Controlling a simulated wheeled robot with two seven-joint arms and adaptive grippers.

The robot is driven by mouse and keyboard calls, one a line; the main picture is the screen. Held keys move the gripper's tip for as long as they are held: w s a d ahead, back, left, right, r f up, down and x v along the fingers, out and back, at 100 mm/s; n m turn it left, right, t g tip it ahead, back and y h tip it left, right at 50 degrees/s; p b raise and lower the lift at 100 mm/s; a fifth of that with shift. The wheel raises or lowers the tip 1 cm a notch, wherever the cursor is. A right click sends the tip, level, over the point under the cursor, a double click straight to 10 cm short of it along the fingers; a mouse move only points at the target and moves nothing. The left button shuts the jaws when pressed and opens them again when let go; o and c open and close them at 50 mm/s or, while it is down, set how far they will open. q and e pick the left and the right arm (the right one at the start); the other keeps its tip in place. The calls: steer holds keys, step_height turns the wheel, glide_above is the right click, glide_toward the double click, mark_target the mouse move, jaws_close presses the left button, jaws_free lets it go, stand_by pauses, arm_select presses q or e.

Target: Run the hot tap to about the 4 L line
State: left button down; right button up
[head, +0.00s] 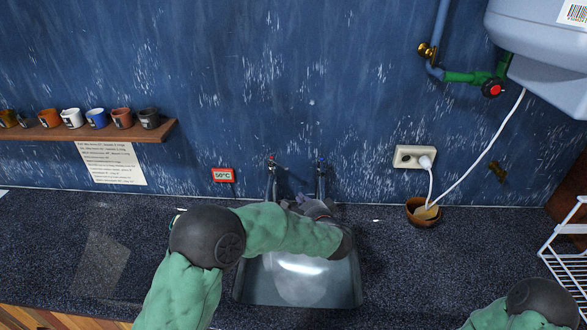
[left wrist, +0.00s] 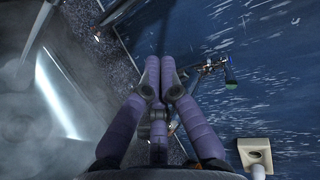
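The hot tap (head: 271,160), with a red mark, stands on the wall behind the sink, left of a blue-marked tap (head: 322,160). The sink (head: 262,296) is partly hidden by my left arm. A pale haze hangs in it, and I cannot make out a water level or a litre line. My left gripper (head: 308,206) is over the sink's back edge, below the two taps and apart from the hot tap's handle. In the left wrist view its purple fingers (left wrist: 160,68) are together with nothing visible between them. The blue-marked tap (left wrist: 229,72) is to their right. My right gripper is out of view.
A 50°C sign (head: 223,175) is on the wall left of the taps. A socket (head: 412,157) and a brown bowl (head: 414,213) are to the right. A white wire rack (head: 570,262) stands at the right edge. The dark counter left of the sink is mostly clear.

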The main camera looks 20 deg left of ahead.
arm_select(q)
step_height(320, 180, up, 5)
steer(key=w+t+y, duration=0.1)
steer(key=t, duration=0.1)
steer(key=x, duration=0.9)
steer(key=shift+w+a+f+m+b, duration=0.15)
steer(key=shift+w+a+m+b, duration=0.1)
steer(key=shift+w+m+b, duration=0.15)
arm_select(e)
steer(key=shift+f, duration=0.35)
arm_select(q)
steer(key=shift+s, duration=0.15)
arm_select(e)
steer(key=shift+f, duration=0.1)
